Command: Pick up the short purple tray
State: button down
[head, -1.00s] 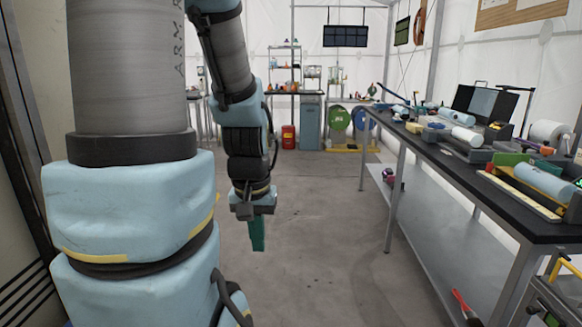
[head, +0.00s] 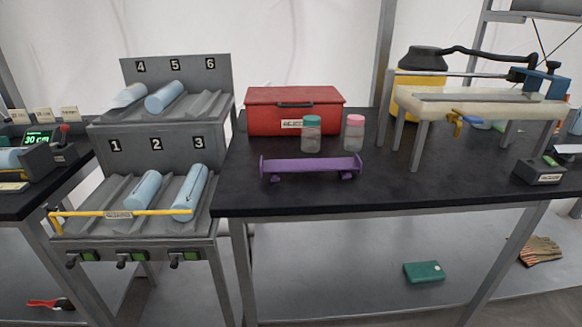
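The short purple tray (head: 311,166) stands on the black table (head: 420,193), near its front edge and left of its middle.
Behind the tray are two jars, one teal-capped (head: 311,135) and one pink-capped (head: 354,134), and a red toolbox (head: 293,112). A grey numbered rack (head: 165,140) with blue rolls stands left. A pale-topped frame (head: 476,103) stands right. Table in front of the tray is clear.

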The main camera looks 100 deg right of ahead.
aim_at(344, 166)
jog(key=k+l, duration=0.25)
jog(key=k, duration=0.25)
jog(key=k+l, duration=0.25)
jog(key=k, duration=0.3)
jog(key=k+l, duration=0.3)
jog(key=k, duration=0.2)
jog(key=k+l, duration=0.25)
jog(key=k, duration=0.3)
